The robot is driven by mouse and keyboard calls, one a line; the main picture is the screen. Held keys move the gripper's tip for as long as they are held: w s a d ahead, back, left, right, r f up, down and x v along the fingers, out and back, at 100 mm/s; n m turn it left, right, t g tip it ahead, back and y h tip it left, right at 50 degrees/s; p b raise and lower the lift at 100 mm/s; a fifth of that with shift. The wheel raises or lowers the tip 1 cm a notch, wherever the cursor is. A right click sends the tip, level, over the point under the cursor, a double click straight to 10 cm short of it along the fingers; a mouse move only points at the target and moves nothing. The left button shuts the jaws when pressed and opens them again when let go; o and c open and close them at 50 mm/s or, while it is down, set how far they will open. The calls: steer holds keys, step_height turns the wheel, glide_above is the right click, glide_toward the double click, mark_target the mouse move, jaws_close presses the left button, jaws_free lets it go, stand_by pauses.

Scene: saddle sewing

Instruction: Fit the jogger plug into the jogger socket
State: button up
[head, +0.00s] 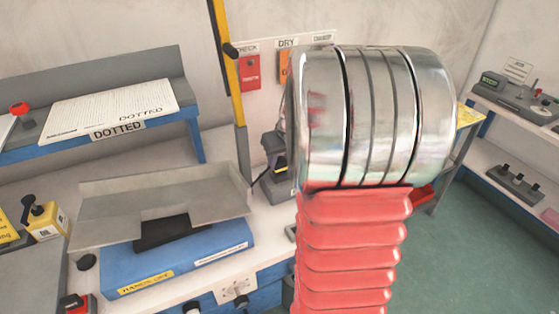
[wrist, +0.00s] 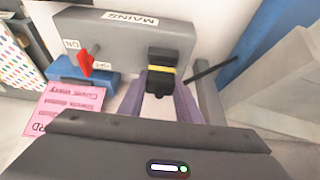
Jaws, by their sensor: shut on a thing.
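In the wrist view my gripper (wrist: 160,92) has its two purple fingers shut on the black plug with a yellow band (wrist: 162,72). The plug is in front of the grey box marked MAINS (wrist: 120,35). I cannot tell whether the plug touches the box or sits in a socket; any socket opening is hidden. A thin black rod or cable (wrist: 211,68) runs out to the right of the plug. A blue machine with a grey tray (head: 180,262), perhaps the jogger, stands on the bench at lower left.
A red switch lever (wrist: 86,62) stands left of the plug, above a pink card (wrist: 70,108). In the head view a shelf marked DOTTED (head: 117,131) holds paper at upper left. A yellow post (head: 229,65) rises behind the bench. Green floor is open at right.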

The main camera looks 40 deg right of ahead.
steer(key=shift+f, duration=0.2)
steer(key=o, duration=1.3)
steer(key=shift+c, duration=0.2)
steer(key=v, duration=1.3)
steer(key=shift+s+r, duration=0.2)
steer(key=shift+r, duration=0.1)
steer(key=shift+a+m, duration=0.1)
steer(key=shift+m, duration=0.2)
